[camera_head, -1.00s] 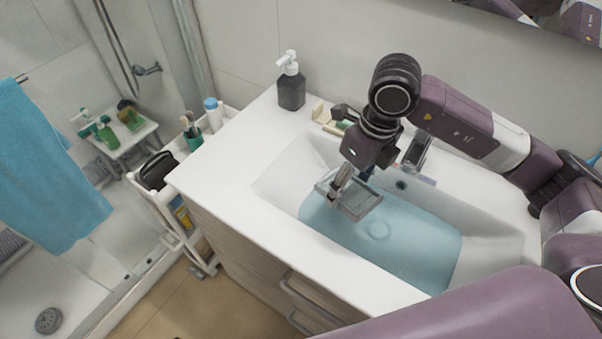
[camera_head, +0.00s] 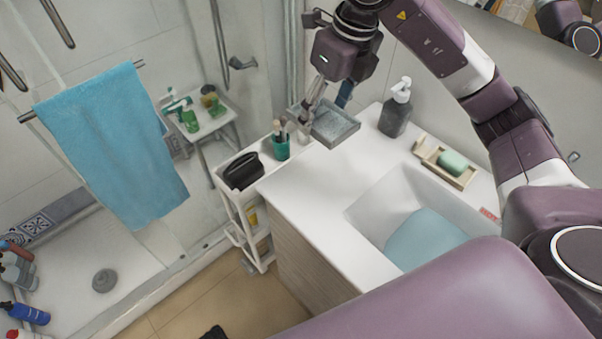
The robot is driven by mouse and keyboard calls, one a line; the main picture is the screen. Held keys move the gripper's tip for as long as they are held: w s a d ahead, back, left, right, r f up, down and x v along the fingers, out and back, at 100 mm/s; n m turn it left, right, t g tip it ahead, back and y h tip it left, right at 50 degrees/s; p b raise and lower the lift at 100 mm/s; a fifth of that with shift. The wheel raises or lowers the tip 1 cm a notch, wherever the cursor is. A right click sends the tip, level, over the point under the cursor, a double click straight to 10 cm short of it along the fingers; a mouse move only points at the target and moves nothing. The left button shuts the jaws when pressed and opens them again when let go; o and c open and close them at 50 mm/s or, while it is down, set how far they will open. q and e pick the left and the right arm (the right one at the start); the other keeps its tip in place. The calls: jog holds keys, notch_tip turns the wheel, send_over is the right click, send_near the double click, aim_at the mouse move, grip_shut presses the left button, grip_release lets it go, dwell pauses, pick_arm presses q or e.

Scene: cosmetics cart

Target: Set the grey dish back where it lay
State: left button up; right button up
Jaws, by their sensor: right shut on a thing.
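The grey dish (camera_head: 333,128) is a shallow square tray in the upper middle of the head view. My right gripper (camera_head: 311,112) is shut on its left edge and holds it up, slightly tilted. The dish appears above the back left corner of the white counter (camera_head: 312,185), close to the white cart (camera_head: 237,208). It hides part of the counter corner and the cart's far end. How high it hangs above them I cannot tell. My left gripper is not in view.
A green cup (camera_head: 281,149) with brushes and a black case (camera_head: 242,171) stand on the cart. A dark soap dispenser (camera_head: 395,113) stands right of the dish. A wooden tray (camera_head: 441,168) holds green soap. The counter's left part is bare.

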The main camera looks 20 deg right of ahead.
jog(key=s+d+x, duration=0.1)
jog(key=x, duration=0.5)
jog(key=p, duration=0.2)
send_over(318, 181)
jog(key=f, duration=0.9)
jog(key=shift+s+d+f, duration=0.1)
jog(key=shift+s+d, duration=0.1)
jog(key=shift+s, duration=0.15)
jog(key=x, duration=0.2)
jog(key=p+x, duration=0.1)
jog(key=x, duration=0.1)
jog(key=shift+s+d+f, duration=0.15)
jog(key=shift+s+d, duration=0.05)
jog(key=shift+s, duration=0.2)
jog(key=shift+f, duration=0.3)
jog(key=o, duration=1.6)
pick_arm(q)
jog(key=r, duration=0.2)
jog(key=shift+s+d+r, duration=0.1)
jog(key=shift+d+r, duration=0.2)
